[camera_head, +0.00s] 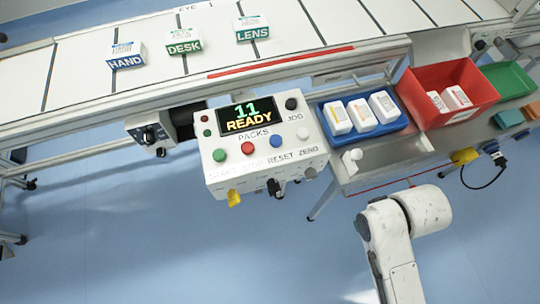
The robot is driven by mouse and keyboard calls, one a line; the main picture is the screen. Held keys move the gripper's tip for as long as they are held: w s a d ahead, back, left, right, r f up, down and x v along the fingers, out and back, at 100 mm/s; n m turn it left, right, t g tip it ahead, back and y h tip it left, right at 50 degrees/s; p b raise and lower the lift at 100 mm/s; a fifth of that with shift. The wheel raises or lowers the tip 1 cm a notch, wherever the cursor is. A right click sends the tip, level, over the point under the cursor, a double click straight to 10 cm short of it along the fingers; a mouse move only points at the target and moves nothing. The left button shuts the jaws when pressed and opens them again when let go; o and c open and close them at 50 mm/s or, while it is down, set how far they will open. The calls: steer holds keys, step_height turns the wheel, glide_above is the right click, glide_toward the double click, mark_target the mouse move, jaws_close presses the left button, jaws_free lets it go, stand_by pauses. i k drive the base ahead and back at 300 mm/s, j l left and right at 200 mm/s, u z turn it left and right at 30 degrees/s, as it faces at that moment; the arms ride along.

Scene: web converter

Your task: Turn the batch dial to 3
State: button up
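A white control box (265,150) hangs at the conveyor's front edge. Its display (246,117) reads "11 READY" over the word PACKS. A round black knob (291,103) is at its upper right, by the word JOG. On its underside are a yellow knob-like part (233,199) and a black one (274,188). A grey box with a dark knob (149,134) is further left. I cannot tell which of these is the batch dial, and no number 3 is readable. My white arm shows at the lower right, apart from the box; my gripper is not in view.
Green (219,155), red (247,148), blue (276,141) and white (303,133) buttons are on the box. Right of it are a blue tray (345,137) with white packs and a red bin (418,88). HAND, DESK and LENS packs lie on the conveyor (80,80). Floor in front is clear.

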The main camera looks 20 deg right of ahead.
mark_target(310, 173)
steer(key=k, duration=0.4)
steer(key=l, duration=1.2)
steer(key=u, duration=0.05)
